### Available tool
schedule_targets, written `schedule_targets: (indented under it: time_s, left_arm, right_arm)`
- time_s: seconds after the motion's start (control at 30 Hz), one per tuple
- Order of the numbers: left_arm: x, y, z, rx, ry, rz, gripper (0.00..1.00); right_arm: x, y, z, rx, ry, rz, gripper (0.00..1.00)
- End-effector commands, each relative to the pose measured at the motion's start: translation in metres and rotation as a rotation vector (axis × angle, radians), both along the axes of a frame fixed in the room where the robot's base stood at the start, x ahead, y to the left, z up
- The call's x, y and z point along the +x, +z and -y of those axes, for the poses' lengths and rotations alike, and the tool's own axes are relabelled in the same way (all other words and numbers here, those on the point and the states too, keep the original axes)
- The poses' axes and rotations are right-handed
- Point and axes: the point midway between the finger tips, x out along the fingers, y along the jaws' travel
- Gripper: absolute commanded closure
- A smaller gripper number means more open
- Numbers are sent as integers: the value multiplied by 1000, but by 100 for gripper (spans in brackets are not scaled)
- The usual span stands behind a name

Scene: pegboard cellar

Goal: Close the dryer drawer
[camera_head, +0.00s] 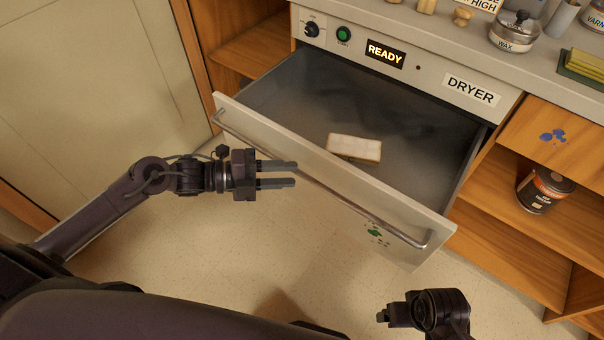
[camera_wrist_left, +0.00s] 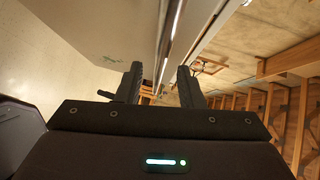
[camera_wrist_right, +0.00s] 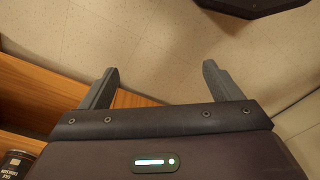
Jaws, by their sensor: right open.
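The dryer drawer (camera_head: 300,155) is pulled well out below the panel labelled DRYER (camera_head: 472,90). Its pale front carries a long metal bar handle (camera_head: 350,205). A small block with a white top (camera_head: 355,148) lies inside the drawer. My left gripper (camera_head: 293,174) is open in front of the drawer front, near the left part of the handle. In the left wrist view, the drawer front's edge and bar run between and beyond the open fingers (camera_wrist_left: 160,82); I cannot tell whether they touch. My right gripper (camera_head: 382,315) is open and empty, low in front of the drawer; its fingers show in the right wrist view (camera_wrist_right: 163,82).
The worktop above holds a wax jar (camera_head: 514,32) and other small items. Wooden shelves with a dark can (camera_head: 544,190) stand right of the drawer. A pale door panel (camera_head: 90,90) is at the left. The floor (camera_head: 220,270) before the drawer is clear.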

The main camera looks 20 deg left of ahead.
Motion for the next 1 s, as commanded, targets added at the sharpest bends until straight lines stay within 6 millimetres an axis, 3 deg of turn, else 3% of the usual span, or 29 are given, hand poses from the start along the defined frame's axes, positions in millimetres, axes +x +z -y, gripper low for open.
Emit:
schedule_targets:
  time_s: [0.1, 0.3, 0.6, 0.87, 1.0]
  left_arm:
    - [9, -2, 18, -3, 0, 4, 66]
    - [16, -5, 35, -1, 0, 2, 66]
    - [17, -6, 38, 1, 0, 0, 66]
    - [17, -6, 38, 1, 0, 0, 98]
    - [17, -6, 37, 1, 0, 0, 100]
  right_arm:
    - [-1, 6, 0, -1, 3, -2, 15]
    - [-2, 11, 0, 0, 4, -3, 15]
    - [-3, 12, -1, -1, 4, -4, 15]
    - [-3, 12, -1, 0, 4, -3, 15]
    - [-3, 12, -1, 0, 4, -3, 15]
